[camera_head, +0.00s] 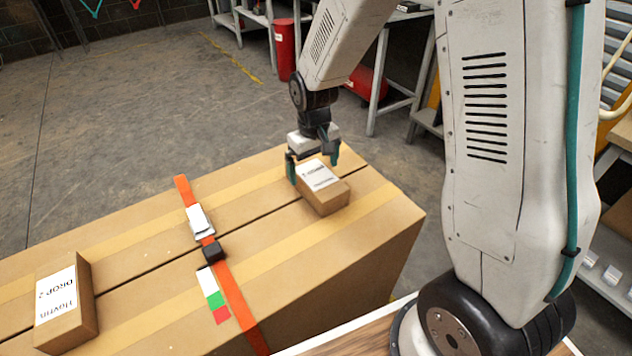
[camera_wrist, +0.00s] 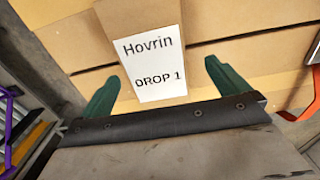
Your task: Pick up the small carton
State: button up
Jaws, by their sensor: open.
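A small brown carton (camera_head: 333,199) with a white label lies on top of a large strapped carton (camera_head: 150,237). In the wrist view the small carton (camera_wrist: 170,11) shows its label, reading "Hovrin DROP 1". My gripper (camera_head: 314,167) is open at the carton's far end in the head view. In the wrist view the green fingers of my gripper (camera_wrist: 160,74) stand apart, one to each side of the label. I cannot tell how far down they reach or whether they touch the carton. My gripper hides part of the carton's far end.
Another small carton (camera_head: 68,308), labelled "Hovrin DROP 2", lies at the left on the large carton. An orange strap (camera_head: 236,307) with a dark buckle (camera_head: 212,251) crosses between them. A red cylinder (camera_head: 285,50) and metal benches stand behind. The floor at the upper left is clear.

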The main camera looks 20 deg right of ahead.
aim_at(316, 174)
jog(key=f, duration=0.5)
jog(key=shift+w+d+f, duration=0.2)
jog(key=shift+w+d, duration=0.05)
jog(key=shift+d, duration=0.05)
jog(key=c, duration=1.3)
jog(key=shift+r, duration=0.1)
